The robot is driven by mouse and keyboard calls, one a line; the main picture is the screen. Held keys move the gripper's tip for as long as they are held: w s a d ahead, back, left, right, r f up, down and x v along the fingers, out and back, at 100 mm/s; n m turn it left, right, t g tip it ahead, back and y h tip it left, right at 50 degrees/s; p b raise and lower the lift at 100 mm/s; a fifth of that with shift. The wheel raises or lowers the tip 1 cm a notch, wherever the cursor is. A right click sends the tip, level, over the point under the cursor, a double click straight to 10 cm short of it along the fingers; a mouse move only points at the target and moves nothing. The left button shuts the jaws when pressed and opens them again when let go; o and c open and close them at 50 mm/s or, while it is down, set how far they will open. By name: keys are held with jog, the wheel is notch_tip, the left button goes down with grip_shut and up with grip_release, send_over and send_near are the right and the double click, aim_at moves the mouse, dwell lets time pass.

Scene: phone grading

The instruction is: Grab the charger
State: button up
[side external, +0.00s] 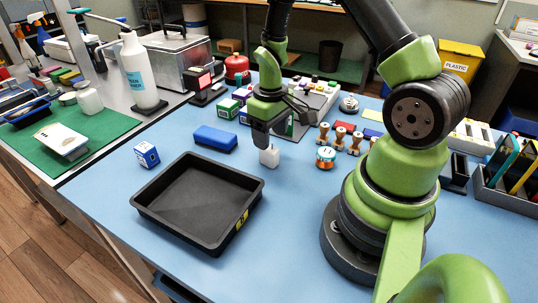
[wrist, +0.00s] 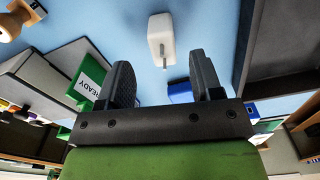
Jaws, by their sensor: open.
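The charger (side external: 269,157) is a small white block standing on the blue table mat, just right of the black tray. In the wrist view the charger (wrist: 160,36) shows near the top centre, with a thin grey prong pointing toward my gripper. My gripper (wrist: 160,68) is open and empty, its two dark fingers apart, with the charger beyond the fingertips and roughly in line with the gap. In the side view my gripper (side external: 264,134) hangs just above and behind the charger; its fingers partly overlap there, and I cannot tell the exact clearance.
An empty black tray (side external: 148,205) lies front left of the charger. A blue block (side external: 215,137) and a small blue box (side external: 147,154) lie to the left. A copper-coloured spool (side external: 325,157) and wooden-handled stamps (side external: 340,133) stand to the right. The mat in front is clear.

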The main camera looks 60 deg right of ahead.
aim_at(269, 152)
notch_tip(269, 152, down, 6)
jog(key=shift+w+a+r, duration=0.1)
jog(key=shift+a+r, duration=0.05)
jog(key=shift+r, duration=0.05)
jog(key=c, duration=1)
